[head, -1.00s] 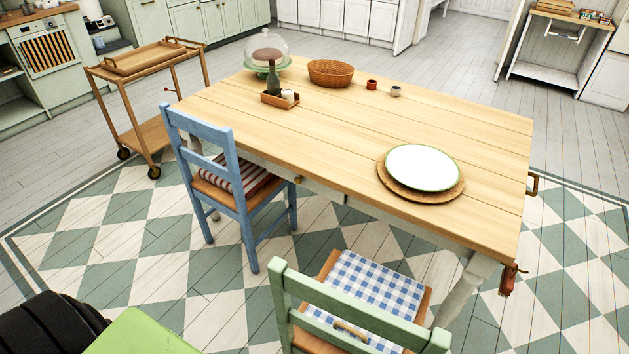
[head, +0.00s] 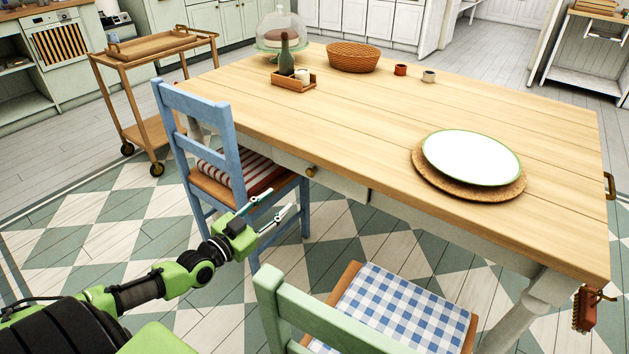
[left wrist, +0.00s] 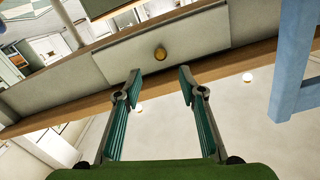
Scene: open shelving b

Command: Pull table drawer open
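The wooden table (head: 400,120) has a pale drawer (head: 341,186) in its near side, with a round brass knob (head: 311,171). The drawer front looks flush with the table side. My left gripper (head: 273,213) is open and empty, in front of the drawer beside the blue chair. In the left wrist view the drawer front (left wrist: 190,48) and the knob (left wrist: 160,53) show beyond the spread fingers (left wrist: 159,80), with a gap between fingertips and knob. My right gripper is in neither view.
A blue chair (head: 226,145) with a striped cushion stands left of the knob. A green chair (head: 300,315) with a checked cushion stands in front, to the right. A plate (head: 470,157) lies on the tabletop. A wooden trolley (head: 125,85) stands at the left.

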